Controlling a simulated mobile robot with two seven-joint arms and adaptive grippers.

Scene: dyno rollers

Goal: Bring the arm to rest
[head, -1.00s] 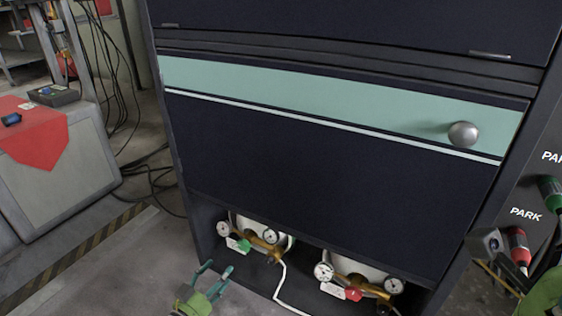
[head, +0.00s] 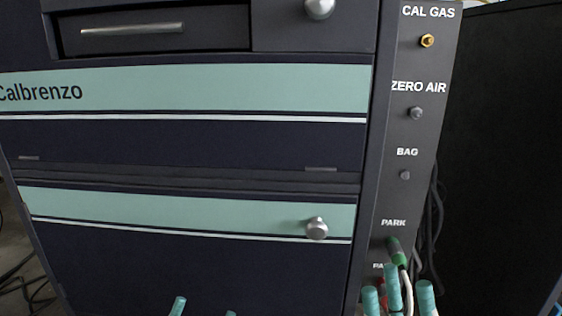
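My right gripper (head: 398,296) is at the bottom right in the head view, in front of the lower side panel. Its teal fingertips are spread apart, and the palm is cut off by the frame. A green plug (head: 397,252) sits at the upper PARK label just above the fingertips, with a pale hose running down behind or between them. A red plug (head: 381,284) is mostly hidden by the fingers. My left gripper (head: 204,310) shows only two separated teal fingertips at the bottom edge, in front of the cabinet, with nothing seen between them.
The dark cabinet (head: 200,265) with drawers and round knobs (head: 316,228) fills the left and middle. The side panel (head: 398,130) has CAL GAS, ZERO AIR and BAG ports. Dark cables (head: 436,210) hang beside it. A black surface stands at the far right.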

